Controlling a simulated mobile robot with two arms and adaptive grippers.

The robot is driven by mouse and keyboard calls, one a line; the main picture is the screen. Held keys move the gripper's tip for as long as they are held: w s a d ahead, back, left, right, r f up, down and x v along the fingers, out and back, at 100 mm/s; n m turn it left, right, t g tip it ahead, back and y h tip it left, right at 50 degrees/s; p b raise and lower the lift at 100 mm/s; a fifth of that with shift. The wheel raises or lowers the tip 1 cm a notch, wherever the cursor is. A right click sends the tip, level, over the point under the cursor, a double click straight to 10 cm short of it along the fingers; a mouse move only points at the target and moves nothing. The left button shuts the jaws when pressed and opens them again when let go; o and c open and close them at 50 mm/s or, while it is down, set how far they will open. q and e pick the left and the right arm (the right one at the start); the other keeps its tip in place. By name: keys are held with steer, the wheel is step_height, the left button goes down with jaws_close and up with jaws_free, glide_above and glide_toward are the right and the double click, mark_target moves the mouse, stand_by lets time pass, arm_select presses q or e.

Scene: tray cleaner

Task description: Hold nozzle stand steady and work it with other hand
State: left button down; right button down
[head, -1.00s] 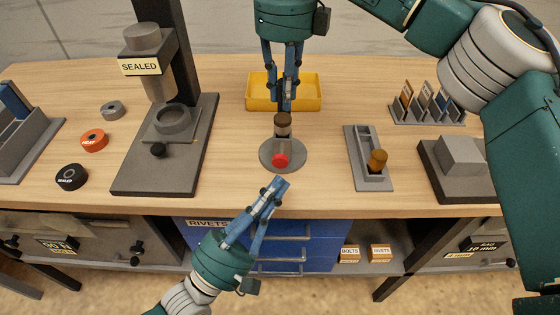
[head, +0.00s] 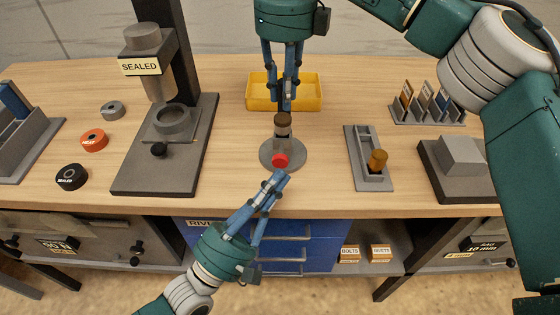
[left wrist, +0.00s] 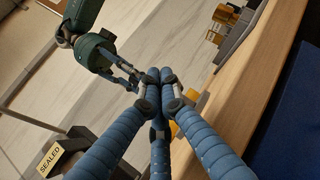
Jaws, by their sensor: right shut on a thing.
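The nozzle stand (head: 297,156) has a round grey base, a short post with a brown top and a red button low on its front. It stands upright on the bench in the head view. My right gripper (head: 286,107) comes down from above and is shut on the top of the stand. My left gripper (head: 281,174) is shut with its fingertips together, just in front of and below the red button (head: 280,160). Whether the tips touch the button is hard to tell. In the left wrist view the left fingers (left wrist: 159,76) meet, with nothing visible between them.
A yellow bin (head: 256,105) stands behind the stand. A grey slotted fixture with a brown knob (head: 377,159) is to the right. A press with a SEALED sign (head: 142,67) and several round rolls are to the left. The bench around the stand is clear.

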arm_select(q)
steer(key=shift+w, duration=0.1)
stand_by(0.7)
steer(key=shift+w, duration=0.3)
steer(key=shift+w, duration=0.6)
stand_by(0.7)
steer(key=shift+w, duration=0.15)
stand_by(0.5)
steer(key=shift+s+f, duration=0.15)
steer(key=shift+s, duration=0.85)
steer(key=shift+s+a, duration=0.2)
steer(key=shift+s, duration=2.35)
